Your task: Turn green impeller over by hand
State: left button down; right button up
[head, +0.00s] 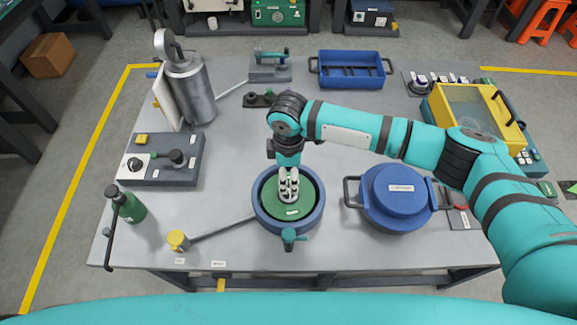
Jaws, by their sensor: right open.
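The green impeller (294,211) shows as a green disc with a small white label, inside a round blue housing (317,213) at the front middle of the table. My right gripper (289,188) points down over the middle of the disc, with its pale fingers open. The fingers and wrist hide the disc's centre and part of its far side. I cannot tell whether the fingertips touch it. My left gripper is out of view.
A lidded blue pot (396,187) stands right of the housing. A yellow-capped piece (178,240) and a green bottle (131,207) are at the left. A grey cylinder (191,92) and an empty-looking blue tray (351,82) stand farther back.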

aim_at(288, 188)
notch_tip(288, 188, down, 2)
jog(key=shift+w+f+b, duration=0.15)
jog(key=shift+f+b, duration=0.05)
jog(key=shift+b, duration=0.7)
jog(key=shift+w+f+b, duration=0.15)
jog(key=shift+f+b, duration=0.4)
jog(key=shift+f, duration=0.05)
notch_tip(288, 188, down, 3)
jog(key=shift+f+b, duration=0.2)
jog(key=shift+b, duration=0.8)
jog(key=shift+f, duration=0.75)
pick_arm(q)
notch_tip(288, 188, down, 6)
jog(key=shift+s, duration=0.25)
